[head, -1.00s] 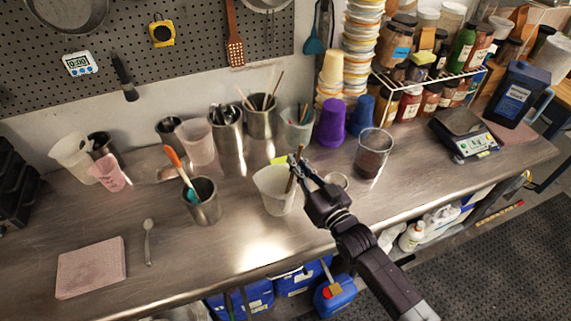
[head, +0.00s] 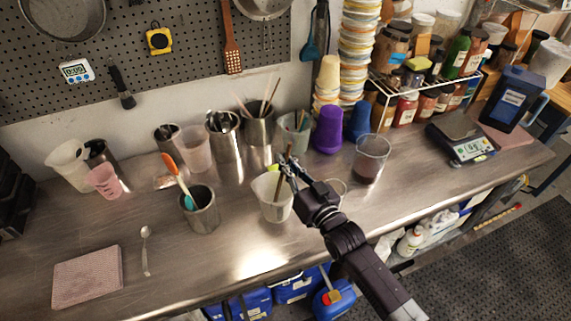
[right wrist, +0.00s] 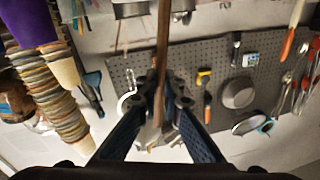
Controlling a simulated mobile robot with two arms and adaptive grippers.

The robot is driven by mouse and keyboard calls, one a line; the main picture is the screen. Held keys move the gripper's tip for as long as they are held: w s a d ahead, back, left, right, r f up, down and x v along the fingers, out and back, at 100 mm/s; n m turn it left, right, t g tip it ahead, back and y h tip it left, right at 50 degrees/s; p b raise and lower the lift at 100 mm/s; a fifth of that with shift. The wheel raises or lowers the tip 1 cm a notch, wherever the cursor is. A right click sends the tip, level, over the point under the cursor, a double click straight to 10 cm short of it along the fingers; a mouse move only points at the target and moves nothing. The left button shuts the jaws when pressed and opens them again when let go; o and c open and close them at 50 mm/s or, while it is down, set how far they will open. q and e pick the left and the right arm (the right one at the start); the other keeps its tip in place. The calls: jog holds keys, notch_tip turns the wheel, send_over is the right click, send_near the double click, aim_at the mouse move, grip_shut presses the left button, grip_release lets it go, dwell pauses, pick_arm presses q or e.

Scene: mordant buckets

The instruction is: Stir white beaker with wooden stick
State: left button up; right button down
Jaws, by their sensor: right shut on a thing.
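The white beaker (head: 272,205) stands upright on the steel bench in the middle of the head view. The wooden stick (head: 280,187) is tilted, with its lower part inside the beaker. My right gripper (head: 287,165) is above the beaker's rim and is shut on the stick. The right wrist view also shows the stick (right wrist: 163,50) between the two fingers. The stick's lower tip is hidden by the beaker wall. My left gripper is not in either view.
A steel cup with an orange-handled spatula (head: 203,212) stands left of the beaker. A glass of dark contents (head: 369,160) and purple cups (head: 329,130) stand to the right and behind. A scale (head: 461,140) is farther right.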

jog(key=shift+d+r, duration=0.1)
jog(key=shift+r, duration=0.55)
notch_tip(320, 180, up, 8)
jog(key=d, duration=0.1)
jog(key=shift+w+d+r, duration=0.15)
jog(key=shift+w+d, duration=0.15)
jog(key=shift+d, duration=0.05)
notch_tip(320, 180, up, 11)
dwell(1.0)
